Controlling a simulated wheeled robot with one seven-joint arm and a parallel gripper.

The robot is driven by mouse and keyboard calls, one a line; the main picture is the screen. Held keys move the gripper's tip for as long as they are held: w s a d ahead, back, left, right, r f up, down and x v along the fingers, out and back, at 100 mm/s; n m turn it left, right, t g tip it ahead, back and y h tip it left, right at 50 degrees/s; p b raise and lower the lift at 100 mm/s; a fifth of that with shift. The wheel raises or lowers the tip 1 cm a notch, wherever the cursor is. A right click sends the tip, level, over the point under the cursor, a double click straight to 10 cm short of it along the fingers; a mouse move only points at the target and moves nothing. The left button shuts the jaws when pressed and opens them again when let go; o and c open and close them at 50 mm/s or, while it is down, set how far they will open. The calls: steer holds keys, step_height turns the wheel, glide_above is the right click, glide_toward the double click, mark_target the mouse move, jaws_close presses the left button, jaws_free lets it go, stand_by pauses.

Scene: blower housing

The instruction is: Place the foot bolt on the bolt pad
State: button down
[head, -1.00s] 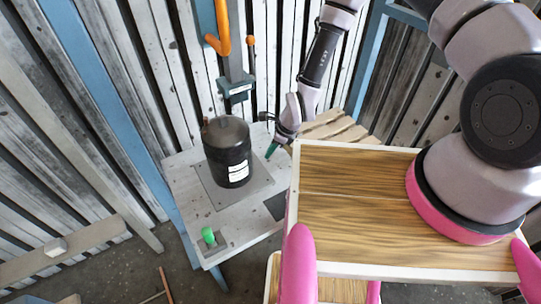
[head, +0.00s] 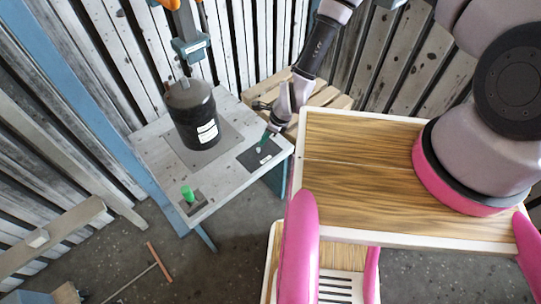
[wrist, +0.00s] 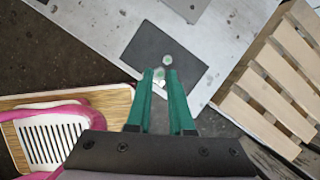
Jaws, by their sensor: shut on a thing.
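My gripper (head: 265,138) is at the right of the grey table (head: 225,185), its green fingers pointing down at a dark rectangular pad (head: 248,160), seemingly the bolt pad. In the wrist view my gripper (wrist: 163,74) is shut on the foot bolt (wrist: 159,78), a small pale metallic piece between the fingertips. The fingers partly hide it. A pale round piece (wrist: 168,60) shows just beyond the tips, against the dark pad (wrist: 143,45); I cannot tell if it belongs to the bolt. I cannot tell whether the bolt touches the pad.
A black cylindrical housing (head: 190,112) stands on a grey plate (head: 219,151) left of the pad. A green cylinder (head: 187,193) stands at the table's front left corner. A slatted wooden pallet (wrist: 270,90) lies right of the table. My wood-topped base is at the near right.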

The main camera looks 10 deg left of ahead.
steer(key=f, duration=0.4)
steer(key=shift+d+f, duration=0.2)
steer(key=shift+f, duration=2.05)
steer(key=c, duration=0.8)
jaws_free()
steer(key=shift+a+f, duration=0.1)
